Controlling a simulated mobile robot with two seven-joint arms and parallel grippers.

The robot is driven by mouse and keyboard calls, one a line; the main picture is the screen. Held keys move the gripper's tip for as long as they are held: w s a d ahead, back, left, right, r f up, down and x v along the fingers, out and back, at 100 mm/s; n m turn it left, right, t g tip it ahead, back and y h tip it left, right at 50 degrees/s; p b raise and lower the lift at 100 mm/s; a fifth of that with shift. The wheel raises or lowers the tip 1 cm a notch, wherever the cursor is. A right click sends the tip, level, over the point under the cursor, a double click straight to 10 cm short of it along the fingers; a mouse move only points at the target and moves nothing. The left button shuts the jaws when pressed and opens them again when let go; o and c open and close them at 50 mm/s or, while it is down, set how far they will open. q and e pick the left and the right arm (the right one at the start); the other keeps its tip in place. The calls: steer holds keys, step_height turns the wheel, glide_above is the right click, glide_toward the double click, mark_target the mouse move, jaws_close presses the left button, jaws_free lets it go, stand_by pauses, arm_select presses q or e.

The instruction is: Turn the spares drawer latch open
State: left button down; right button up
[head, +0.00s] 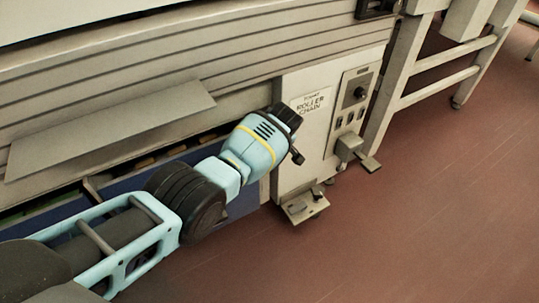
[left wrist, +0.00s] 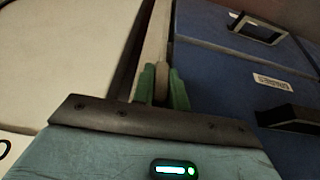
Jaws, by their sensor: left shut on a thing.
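In the left wrist view, my left gripper (left wrist: 163,88) has its two green fingers closed on either side of a small greyish latch (left wrist: 161,72). The latch sits by a pale upright strip at the edge of the blue drawers (left wrist: 215,75). How far the latch is turned cannot be told. In the head view my left arm reaches in from the left to the cabinet's lower front, and its wrist hides the fingers and the latch. A blue drawer front (head: 242,204) shows below the wrist. My right gripper is not in view.
The drawers carry a handle (left wrist: 262,28), a dark handle (left wrist: 291,119) and a white label (left wrist: 271,82). A pale panel (left wrist: 65,50) stands left of the fingers. A roller chain cabinet (head: 312,130) with a control panel (head: 354,95) stands right of my wrist. The red floor (head: 420,220) is clear.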

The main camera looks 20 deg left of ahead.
arm_select(q)
steer(key=shift+a, duration=0.1)
stand_by(0.4)
steer(key=c, duration=1.4)
jaws_free()
steer(key=p+v, duration=0.4)
steer(key=v, duration=0.3)
steer(key=shift+d+r+p, duration=0.25)
steer(key=shift+r+p, duration=0.05)
steer(key=shift+r, duration=0.05)
